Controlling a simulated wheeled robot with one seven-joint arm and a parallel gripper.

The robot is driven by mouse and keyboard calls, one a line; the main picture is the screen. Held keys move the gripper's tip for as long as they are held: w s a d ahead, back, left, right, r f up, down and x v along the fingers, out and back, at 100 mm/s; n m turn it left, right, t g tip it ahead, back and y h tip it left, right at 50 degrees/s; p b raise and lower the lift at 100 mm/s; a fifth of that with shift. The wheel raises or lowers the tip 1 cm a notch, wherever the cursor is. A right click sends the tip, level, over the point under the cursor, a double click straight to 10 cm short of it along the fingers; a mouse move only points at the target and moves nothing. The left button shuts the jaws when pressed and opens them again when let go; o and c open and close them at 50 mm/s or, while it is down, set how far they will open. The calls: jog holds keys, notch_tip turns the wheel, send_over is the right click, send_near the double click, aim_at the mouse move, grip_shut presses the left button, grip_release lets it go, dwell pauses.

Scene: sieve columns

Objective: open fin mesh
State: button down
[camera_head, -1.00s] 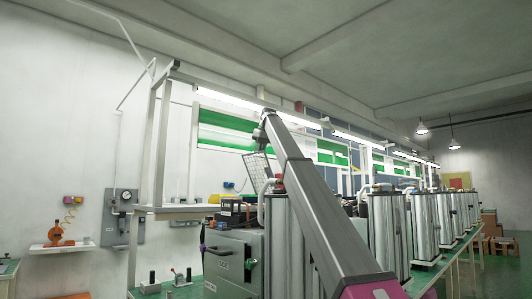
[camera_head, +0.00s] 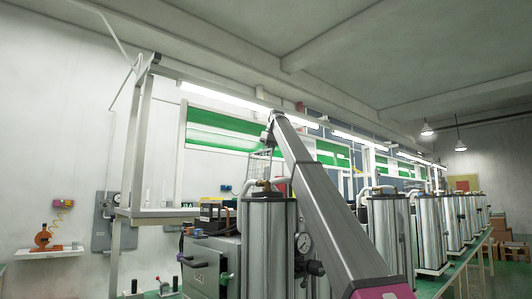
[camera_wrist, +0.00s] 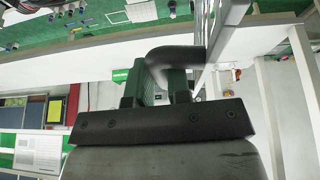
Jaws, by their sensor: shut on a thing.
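My gripper (camera_head: 268,138) is high at the upper end of my arm, near the top of the nearest silver column (camera_head: 262,235). A thin wire-like mesh panel (camera_head: 262,166), which looks like the fin mesh, hangs just below and beside it above that column.
More silver columns (camera_head: 382,235) stand in a row to the right on a green bench. A grey cabinet (camera_head: 212,262) is left of the nearest column. A shelf frame (camera_head: 165,213) and a green-and-white panel (camera_head: 220,130) stand behind.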

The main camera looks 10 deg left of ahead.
jog(key=shift+d+f, duration=0.9)
jog(key=shift+d, duration=0.05)
jog(key=c, duration=1.1)
grip_release()
jog(key=shift+d, duration=0.15)
jog(key=w+a+v, duration=0.1)
jog(key=v, duration=1)
jog(key=shift+r, duration=0.65)
jog(key=shift+w+a, duration=0.15)
